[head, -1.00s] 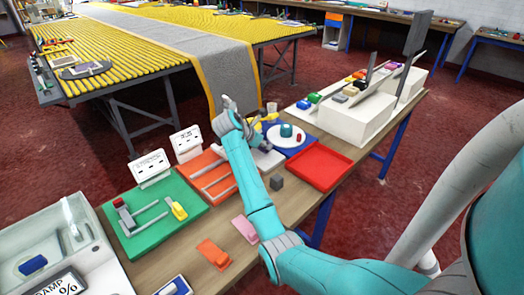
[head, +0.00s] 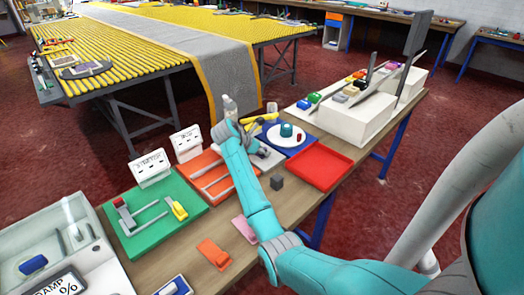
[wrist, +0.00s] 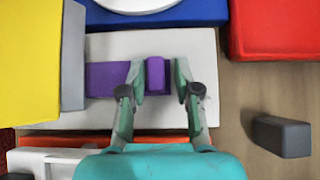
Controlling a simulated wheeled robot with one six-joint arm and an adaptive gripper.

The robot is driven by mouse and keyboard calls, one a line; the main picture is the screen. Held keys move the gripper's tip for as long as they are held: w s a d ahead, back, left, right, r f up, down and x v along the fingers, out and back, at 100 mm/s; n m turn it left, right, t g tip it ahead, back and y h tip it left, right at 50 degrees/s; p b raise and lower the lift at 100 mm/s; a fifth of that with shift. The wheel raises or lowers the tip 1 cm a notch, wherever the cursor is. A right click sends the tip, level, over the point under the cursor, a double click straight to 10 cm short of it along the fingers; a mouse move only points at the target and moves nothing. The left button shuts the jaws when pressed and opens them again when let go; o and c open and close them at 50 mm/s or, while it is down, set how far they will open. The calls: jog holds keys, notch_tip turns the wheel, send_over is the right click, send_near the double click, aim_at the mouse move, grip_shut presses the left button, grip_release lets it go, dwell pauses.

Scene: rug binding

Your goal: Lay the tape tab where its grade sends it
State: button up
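In the wrist view, a small purple block (wrist: 155,76), which looks like the tape tab, stands on a white plate (wrist: 190,45). A flat purple strip (wrist: 106,79) lies to its left, partly behind a finger. My gripper (wrist: 159,84) is open, with one finger on each side of the block; a gap shows at the right finger. In the head view my gripper (head: 262,151) is low over the white plate (head: 271,161), mostly hidden by my arm. A red tray (head: 322,166) is to its right. A blue tray (head: 303,148) with a white disc is behind it.
A dark grey block (head: 276,183) stands on the bench in front of the red tray. A yellow piece (wrist: 28,60) rises close at left in the wrist view. Orange (head: 207,178) and green (head: 150,222) trays lie to the left, with two white signs (head: 150,168) behind them.

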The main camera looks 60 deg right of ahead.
jog(key=shift+r, duration=0.1)
jog(key=shift+a+r, duration=0.15)
jog(key=shift+r, duration=0.05)
jog(key=v, duration=1.1)
jog(key=shift+a+r, duration=0.2)
jog(key=shift+r, duration=0.05)
